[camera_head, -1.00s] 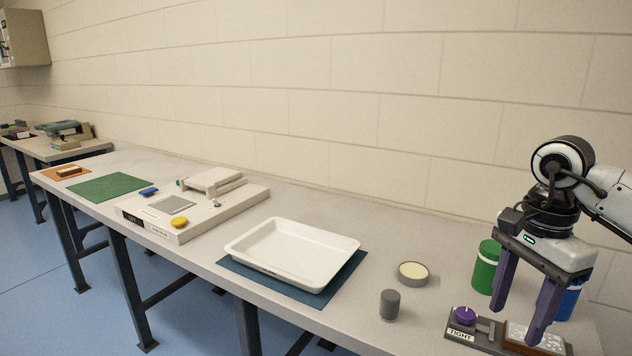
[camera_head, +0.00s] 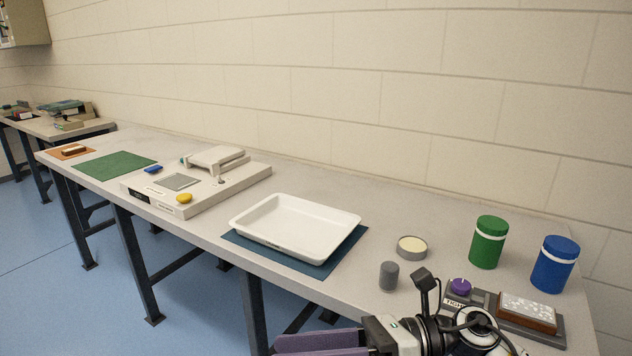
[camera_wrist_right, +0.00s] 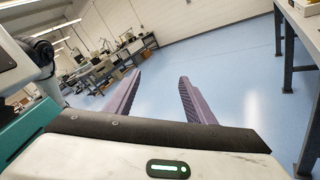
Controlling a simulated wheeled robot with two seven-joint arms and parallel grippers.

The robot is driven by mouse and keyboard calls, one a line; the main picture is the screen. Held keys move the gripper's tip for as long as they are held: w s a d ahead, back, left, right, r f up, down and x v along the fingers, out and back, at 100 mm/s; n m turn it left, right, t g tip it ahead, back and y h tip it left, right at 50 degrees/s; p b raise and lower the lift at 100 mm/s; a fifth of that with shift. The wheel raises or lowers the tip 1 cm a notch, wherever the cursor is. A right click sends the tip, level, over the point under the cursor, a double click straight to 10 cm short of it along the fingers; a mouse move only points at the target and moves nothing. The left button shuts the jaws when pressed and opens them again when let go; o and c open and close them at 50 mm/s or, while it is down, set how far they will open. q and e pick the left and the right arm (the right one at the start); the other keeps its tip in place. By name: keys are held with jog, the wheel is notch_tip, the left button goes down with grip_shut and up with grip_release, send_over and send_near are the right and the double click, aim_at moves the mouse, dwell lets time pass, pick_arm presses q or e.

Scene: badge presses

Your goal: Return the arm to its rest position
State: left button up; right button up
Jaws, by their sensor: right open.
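My right gripper (camera_head: 322,343) is at the bottom of the head view, in front of the table's front edge, with its purple fingers pointing left. In the right wrist view its two fingers (camera_wrist_right: 158,98) stand apart with nothing between them, over the blue floor. The gripper is clear of the table's objects. My left gripper is in neither view.
The table (camera_head: 410,210) holds a white tray (camera_head: 297,228) on a blue mat, a grey press (camera_head: 200,190), a green jar (camera_head: 488,242), a blue jar (camera_head: 555,264), a grey cylinder (camera_head: 389,275) and a round tin (camera_head: 411,247). A device with a purple knob (camera_head: 461,286) bears a white-topped wooden block (camera_head: 526,311).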

jog(key=w+d+f+m+t+h, duration=0.4)
jog(key=m+t, duration=0.5)
jog(key=m, duration=0.7)
jog(key=w+d+f+m+t+h, duration=0.2)
jog(key=d+f+m+t+h, duration=0.4)
jog(key=m, duration=1)
jog(key=s+d+f+m+g+h, duration=0.2)
jog(key=s+d+f+m, duration=0.2)
jog(key=s+f, duration=0.5)
jog(key=s+d+f+m+g+h, duration=0.3)
jog(key=s+f+m, duration=0.6)
jog(key=f, duration=0.5)
jog(key=shift+s+d+f+m, duration=0.3)
jog(key=shift+s+d+f, duration=0.1)
jog(key=shift+d, duration=0.15)
